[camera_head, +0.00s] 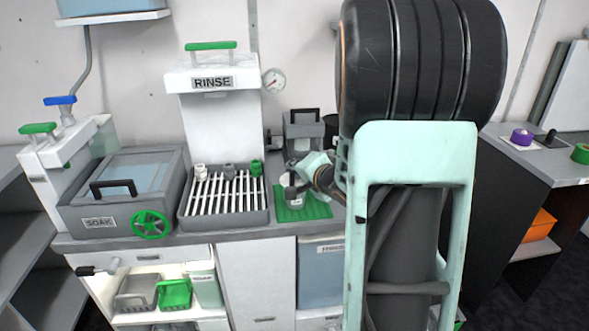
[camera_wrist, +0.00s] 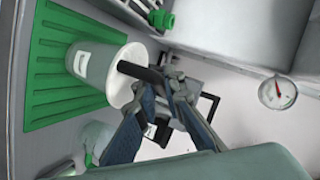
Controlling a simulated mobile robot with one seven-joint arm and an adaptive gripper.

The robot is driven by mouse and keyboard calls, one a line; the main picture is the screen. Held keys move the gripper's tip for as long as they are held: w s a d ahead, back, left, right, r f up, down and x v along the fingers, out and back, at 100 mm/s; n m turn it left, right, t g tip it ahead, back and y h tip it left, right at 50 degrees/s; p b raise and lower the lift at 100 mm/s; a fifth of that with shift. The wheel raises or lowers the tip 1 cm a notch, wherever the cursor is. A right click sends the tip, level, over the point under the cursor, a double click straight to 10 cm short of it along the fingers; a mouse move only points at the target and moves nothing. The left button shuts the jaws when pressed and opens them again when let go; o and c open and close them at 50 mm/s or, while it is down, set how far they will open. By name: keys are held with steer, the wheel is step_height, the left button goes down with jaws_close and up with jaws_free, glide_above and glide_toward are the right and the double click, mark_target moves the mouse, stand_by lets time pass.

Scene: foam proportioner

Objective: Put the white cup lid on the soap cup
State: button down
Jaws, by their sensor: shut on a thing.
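The soap cup, a white-grey cup with a small label, stands on the green ribbed mat (camera_head: 312,212) in the head view; in the wrist view the cup (camera_wrist: 92,66) is large at the left. A white round lid (camera_wrist: 124,88) with a black stem shows at the cup's mouth. It looks in line with the rim, but I cannot tell whether it is fully seated. My gripper (camera_wrist: 160,82) is shut on the lid's black stem. In the head view my gripper (camera_head: 304,174) is just above the cup, and my arm hides part of this area.
Left of the mat is a slatted drain tray (camera_head: 222,200) with several small knobbed pieces, below the RINSE unit (camera_head: 213,105). A grey box with a handle (camera_head: 303,130) stands behind. The SOAK tank (camera_head: 125,190) is further left. A gauge (camera_wrist: 277,93) is on the wall.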

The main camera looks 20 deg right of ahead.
steer(key=shift+f, duration=0.35)
steer(key=c, duration=2.3)
jaws_free()
steer(key=shift+s, duration=0.1)
steer(key=shift+p+v, duration=3.05)
steer(key=shift+v, duration=2.35)
steer(key=shift+r, duration=0.1)
